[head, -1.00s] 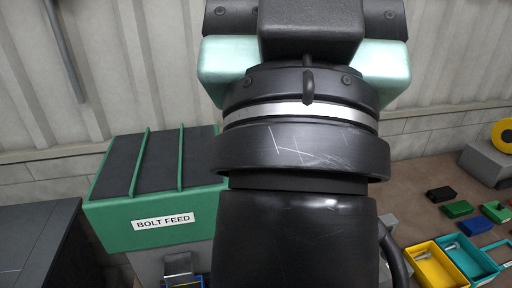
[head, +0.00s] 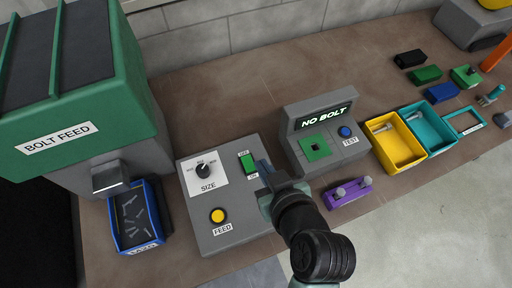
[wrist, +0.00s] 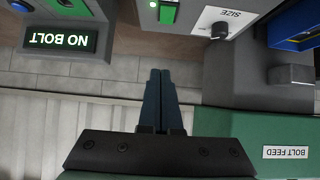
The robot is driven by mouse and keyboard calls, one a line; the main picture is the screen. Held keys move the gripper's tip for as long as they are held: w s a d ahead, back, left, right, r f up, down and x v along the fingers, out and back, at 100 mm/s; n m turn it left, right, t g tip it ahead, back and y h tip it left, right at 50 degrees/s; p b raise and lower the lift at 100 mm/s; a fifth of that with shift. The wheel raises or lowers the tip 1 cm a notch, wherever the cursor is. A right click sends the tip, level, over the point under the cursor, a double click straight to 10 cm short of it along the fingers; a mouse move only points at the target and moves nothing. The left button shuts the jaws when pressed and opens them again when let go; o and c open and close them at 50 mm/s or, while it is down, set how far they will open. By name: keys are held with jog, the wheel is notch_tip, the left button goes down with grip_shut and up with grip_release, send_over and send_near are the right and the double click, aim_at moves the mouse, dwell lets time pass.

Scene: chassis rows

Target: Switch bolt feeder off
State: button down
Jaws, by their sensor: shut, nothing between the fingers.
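The bolt feeder (head: 70,120) is a green hopper labelled BOLT FEED at the left in the head view. The grey control box (head: 208,215) beside it carries a SIZE knob (head: 203,171), a yellow FEED button (head: 217,215) and a green switch (head: 247,163) with small labels above and below it, seemingly OFF and ON. I cannot tell which way the switch is set. The green switch also shows at the top of the wrist view (wrist: 167,14). My gripper (head: 264,167) is shut and empty, its tips close to the right of the switch; contact is not clear. The wrist view shows the closed fingers (wrist: 159,74).
A grey tester (head: 300,150) reading NO BOLT, with a blue TEST button, stands right of my gripper. A blue bin (head: 118,222) of bolts is under the feeder's chute. A purple holder (head: 347,194), yellow tray (head: 376,156) and teal tray (head: 443,143) lie farther right.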

jog(key=shift+s+f+g, duration=0.3)
jog(key=shift+s+f, duration=0.15)
jog(key=shift+f, duration=0.15)
jog(key=shift+w+a, duration=0.1)
jog(key=p, duration=0.1)
send_over(246, 156)
jog(key=s+d, duration=0.1)
jog(key=s, duration=0.3)
notch_tip(246, 156, down, 6)
jog(key=shift+w+r, duration=0.15)
jog(key=shift+r, duration=0.05)
jog(key=f, duration=0.3)
jog(key=shift+w+f+p, duration=0.15)
jog(key=shift+w+p, duration=0.2)
jog(key=shift+f, duration=0.55)
jog(key=shift+a, duration=0.1)
jog(key=shift+w+f, duration=0.1)
jog(key=shift+f, duration=0.05)
